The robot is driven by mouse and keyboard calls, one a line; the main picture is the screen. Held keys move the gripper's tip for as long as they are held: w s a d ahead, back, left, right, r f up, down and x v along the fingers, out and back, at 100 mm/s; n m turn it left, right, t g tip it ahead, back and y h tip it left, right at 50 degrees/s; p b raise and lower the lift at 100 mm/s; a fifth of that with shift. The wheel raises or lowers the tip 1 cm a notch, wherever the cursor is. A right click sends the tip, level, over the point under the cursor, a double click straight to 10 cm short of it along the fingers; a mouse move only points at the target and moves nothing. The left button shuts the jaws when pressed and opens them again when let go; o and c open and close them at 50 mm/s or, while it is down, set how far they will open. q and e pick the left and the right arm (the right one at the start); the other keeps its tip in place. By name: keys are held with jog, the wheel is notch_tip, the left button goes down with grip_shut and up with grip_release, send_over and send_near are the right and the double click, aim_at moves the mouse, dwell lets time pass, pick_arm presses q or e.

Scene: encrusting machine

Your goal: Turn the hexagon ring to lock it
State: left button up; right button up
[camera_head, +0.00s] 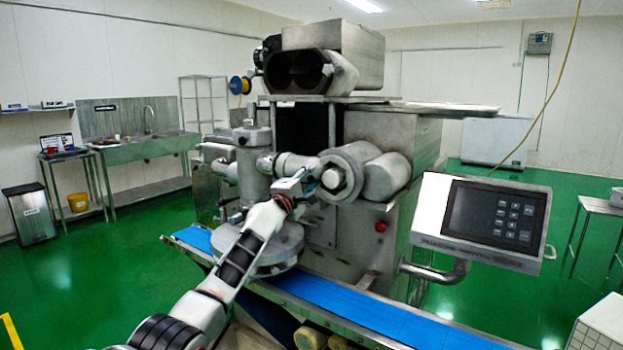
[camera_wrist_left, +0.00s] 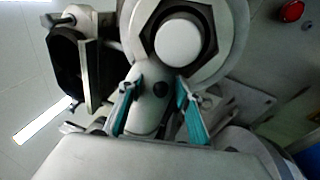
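The hexagon ring (camera_head: 346,160) is the large round grey collar on the front of the machine, around a pale round knob (camera_head: 332,179). In the left wrist view the ring (camera_wrist_left: 228,42) shows its dark six-sided opening around the knob (camera_wrist_left: 179,42). My left gripper (camera_head: 308,178) is close in front of it, at its left side in the head view. In the left wrist view its two teal-padded fingers (camera_wrist_left: 160,82) are apart, with a grey rounded part (camera_wrist_left: 150,98) showing between them. I cannot tell whether they touch it. My right gripper is not in view.
The steel machine (camera_head: 400,125) rises behind the ring. A blue conveyor belt (camera_head: 370,318) runs below. A control panel (camera_head: 490,218) stands at the right, and a red button (camera_head: 380,227) is below the ring. Pipes crowd the left side.

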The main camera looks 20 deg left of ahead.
pick_arm(q)
jog(key=shift+s, duration=0.1)
jog(key=shift+s+f, duration=0.1)
jog(key=shift+s, duration=0.4)
jog(key=v, duration=1.1)
jog(key=shift+a, duration=0.15)
jog(key=shift+w+f, duration=0.1)
